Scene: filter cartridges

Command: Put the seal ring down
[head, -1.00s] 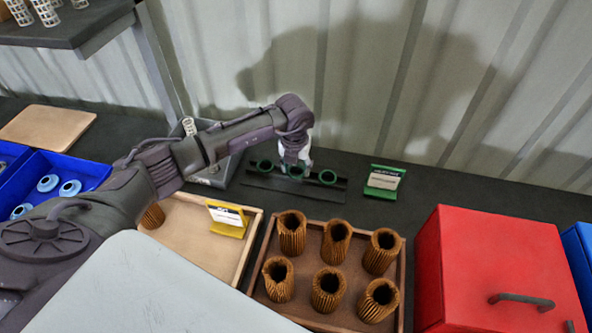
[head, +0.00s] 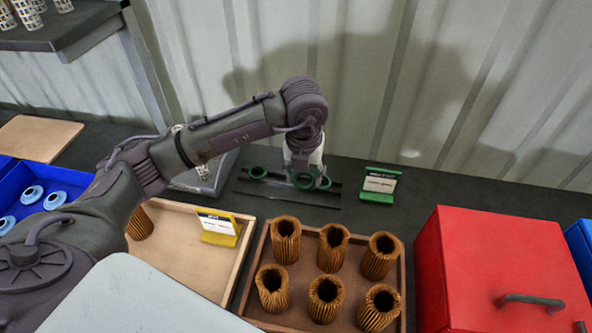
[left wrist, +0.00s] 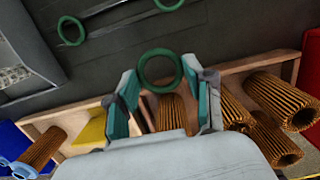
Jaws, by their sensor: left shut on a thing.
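My left gripper (head: 304,172) is shut on a green seal ring (head: 304,181). In the left wrist view the held ring (left wrist: 160,69) sits upright between the teal-padded fingertips (left wrist: 162,88). In the head view it is over the right half of a dark low rack (head: 275,198). Two other green rings are at this rack, one at its left (head: 258,173) and one at its right (head: 323,183), partly overlapped by the held ring in the head view. Whether the held ring touches the rack I cannot tell. My right gripper is not in view.
A green sign (head: 380,184) stands right of the rack. In front is a wooden tray (head: 244,312) with several brown pleated cartridges. A pale tray (head: 185,255) with a yellow sign (head: 219,227), a grey bin (head: 215,175) and a red box (head: 500,265) stand around.

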